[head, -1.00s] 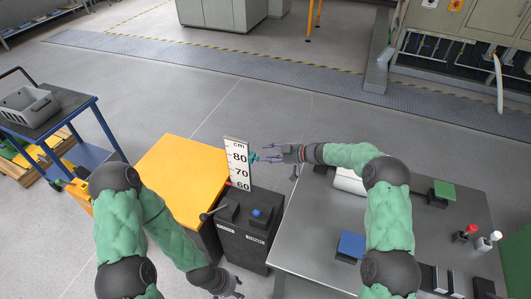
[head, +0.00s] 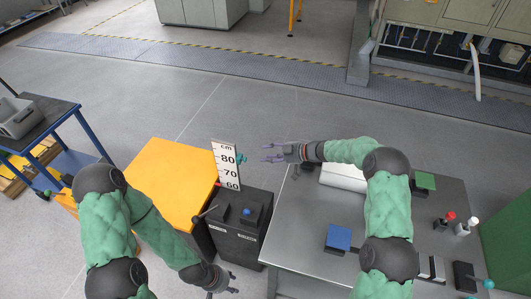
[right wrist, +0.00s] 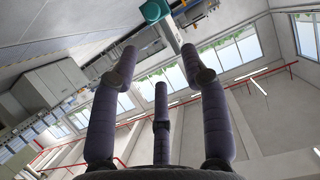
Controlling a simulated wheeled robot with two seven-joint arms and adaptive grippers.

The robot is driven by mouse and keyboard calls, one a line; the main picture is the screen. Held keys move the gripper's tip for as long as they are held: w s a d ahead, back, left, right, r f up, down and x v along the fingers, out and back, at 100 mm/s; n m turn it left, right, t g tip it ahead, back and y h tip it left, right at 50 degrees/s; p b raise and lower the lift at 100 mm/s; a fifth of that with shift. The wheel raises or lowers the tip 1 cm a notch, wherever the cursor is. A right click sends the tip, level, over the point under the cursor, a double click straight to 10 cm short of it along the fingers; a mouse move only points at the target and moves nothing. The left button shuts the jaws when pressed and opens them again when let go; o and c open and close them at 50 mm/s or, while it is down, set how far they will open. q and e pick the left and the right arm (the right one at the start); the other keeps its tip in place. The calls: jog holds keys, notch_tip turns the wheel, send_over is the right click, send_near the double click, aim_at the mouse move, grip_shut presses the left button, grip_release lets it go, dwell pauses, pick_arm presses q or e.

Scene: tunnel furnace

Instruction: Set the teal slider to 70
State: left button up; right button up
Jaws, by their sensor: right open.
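The white cm scale board (head: 226,165) stands upright behind a dark cabinet and shows 80, 70 and 60. The teal slider knob (head: 242,158) sticks out at the board's right edge, about level with the 80 mark; its exact reading is too small to tell. It also shows at the top of the right wrist view (right wrist: 153,11), beyond the fingertips. My right gripper (head: 267,152) is open and empty, just right of the knob with a small gap. My left gripper (head: 228,288) is low at the bottom, in front of the cabinet, its fingers too small to judge.
The dark cabinet (head: 235,243) carries a lever and a blue knob (head: 247,211). A yellow-topped table (head: 172,180) is on the left. A grey metal table (head: 300,228) with a blue block (head: 339,237) is on the right.

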jog(key=shift+p+v, duration=0.85)
jog(key=shift+v, duration=0.75)
